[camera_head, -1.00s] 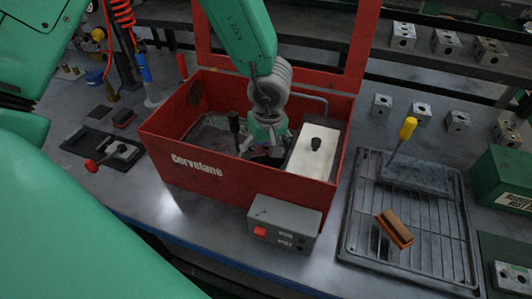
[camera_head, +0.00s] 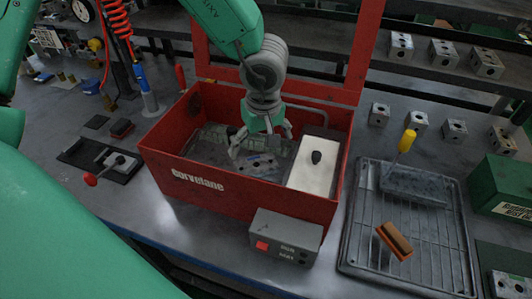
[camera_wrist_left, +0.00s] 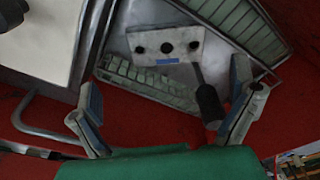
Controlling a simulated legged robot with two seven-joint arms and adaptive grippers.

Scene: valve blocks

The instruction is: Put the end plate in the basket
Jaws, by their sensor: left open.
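The end plate (camera_head: 262,166) is a pale grey block with dark holes. It lies in the basket (camera_head: 215,140), a metal rack inside the red tank. In the left wrist view the end plate (camera_wrist_left: 165,45) shows a blue mark and rests on the basket's floor (camera_wrist_left: 150,82). My left gripper (camera_head: 262,143) is over the basket, its fingers spread and empty. In the wrist view the gripper (camera_wrist_left: 165,108) shows the plate beyond its fingertips, apart from them. A black handle (camera_wrist_left: 208,100) stands near one finger. My right gripper is not in view.
The red tank (camera_head: 230,195) has walls around the basket and a raised lid behind. A white cover with a black knob (camera_head: 314,172) fills its right side. A grey control box (camera_head: 285,238) stands in front. A wire tray (camera_head: 410,255) with a brush (camera_head: 395,240) lies right.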

